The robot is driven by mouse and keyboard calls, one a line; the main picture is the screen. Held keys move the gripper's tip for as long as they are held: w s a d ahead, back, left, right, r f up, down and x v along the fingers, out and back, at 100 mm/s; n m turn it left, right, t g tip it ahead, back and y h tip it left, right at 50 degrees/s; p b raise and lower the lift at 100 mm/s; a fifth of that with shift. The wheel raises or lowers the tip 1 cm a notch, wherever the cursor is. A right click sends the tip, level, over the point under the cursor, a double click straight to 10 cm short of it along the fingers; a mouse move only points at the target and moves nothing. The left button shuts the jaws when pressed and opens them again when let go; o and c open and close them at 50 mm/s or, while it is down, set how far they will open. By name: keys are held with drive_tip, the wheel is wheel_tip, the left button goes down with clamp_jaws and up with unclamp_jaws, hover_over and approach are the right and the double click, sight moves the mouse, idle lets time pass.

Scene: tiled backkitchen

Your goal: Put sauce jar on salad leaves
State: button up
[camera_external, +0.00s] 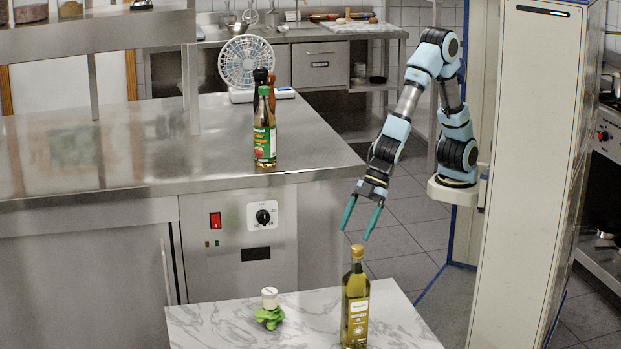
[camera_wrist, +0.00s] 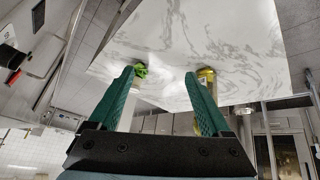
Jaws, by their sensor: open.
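The sauce jar (camera_external: 269,296), small and white, stands upright on top of the green salad leaves (camera_external: 269,318) on the marble table, as far as the external view shows. In the wrist view the leaves (camera_wrist: 141,70) show beside the left finger, which partly covers that spot. My gripper (camera_external: 361,222) is open and empty. It hangs above and behind the table, over to the right of the jar and well apart from it.
An oil bottle (camera_external: 355,305) stands upright on the marble table (camera_external: 210,325), right of the jar and below my gripper. A sauce bottle (camera_external: 264,138) and a fan (camera_external: 246,62) stand on the steel counter (camera_external: 120,150). A cream cabinet (camera_external: 525,150) rises at the right.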

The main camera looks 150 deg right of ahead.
drive_tip(key=s+a+f+g, duration=0.1)
drive_tip(key=s+a, duration=0.3)
drive_tip(key=s, duration=0.5)
drive_tip(key=s+a+f+g+y, duration=0.1)
drive_tip(key=s+a+g, duration=0.2)
drive_tip(key=s, duration=0.7)
drive_tip(key=shift+s+a+g+y, duration=0.3)
drive_tip(key=shift+a, duration=0.65)
wheel_tip(320, 180, up, 16)
drive_tip(key=p, duration=1.6)
drive_tip(key=shift+r, duration=0.15)
